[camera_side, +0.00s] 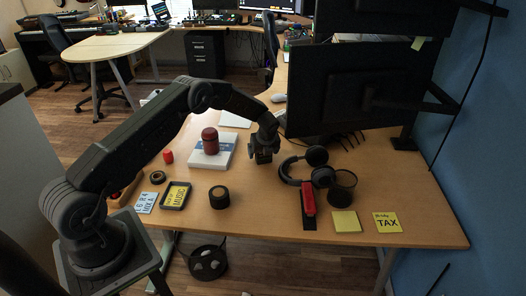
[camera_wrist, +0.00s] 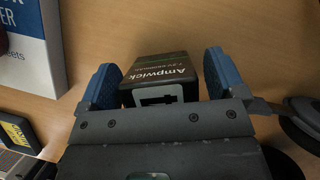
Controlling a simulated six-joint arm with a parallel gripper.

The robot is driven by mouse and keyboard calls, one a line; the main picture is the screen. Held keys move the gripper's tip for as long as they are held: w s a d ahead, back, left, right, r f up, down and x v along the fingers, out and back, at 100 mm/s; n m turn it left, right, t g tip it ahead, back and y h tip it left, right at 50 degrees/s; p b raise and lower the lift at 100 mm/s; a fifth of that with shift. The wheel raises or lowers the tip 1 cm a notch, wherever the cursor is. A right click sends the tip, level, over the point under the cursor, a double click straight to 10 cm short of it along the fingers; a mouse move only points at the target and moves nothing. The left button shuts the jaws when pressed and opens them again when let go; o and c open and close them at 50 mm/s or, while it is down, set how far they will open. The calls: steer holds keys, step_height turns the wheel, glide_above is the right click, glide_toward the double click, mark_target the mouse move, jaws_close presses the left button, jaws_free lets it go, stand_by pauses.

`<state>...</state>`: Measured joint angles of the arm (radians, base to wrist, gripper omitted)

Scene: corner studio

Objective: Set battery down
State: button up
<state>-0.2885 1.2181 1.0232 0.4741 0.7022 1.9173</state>
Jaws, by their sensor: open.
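The battery (camera_wrist: 160,88) is a dark block with a white "Ampwick" label, seen in the wrist view between the two blue finger pads of my gripper (camera_wrist: 162,66). The jaws are open, with a narrow gap showing on the right side of the battery; on the left the pad is very close to it, and I cannot tell if they touch. In the side view my gripper (camera_side: 264,154) is low over the desk, between the white box and the headphones. There the battery is hard to tell from the dark fingers.
A white-and-blue box (camera_side: 225,146) with a dark red object (camera_side: 210,141) on it lies left of my gripper. A monitor (camera_side: 350,90) stands behind. Desk in front is partly clear.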

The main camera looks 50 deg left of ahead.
steer(key=shift+r, duration=0.15)
steer(key=v, duration=0.5)
steer(key=shift+d+r, duration=0.15)
steer(key=shift+r, duration=3.35)
steer(key=shift+r, duration=0.1)
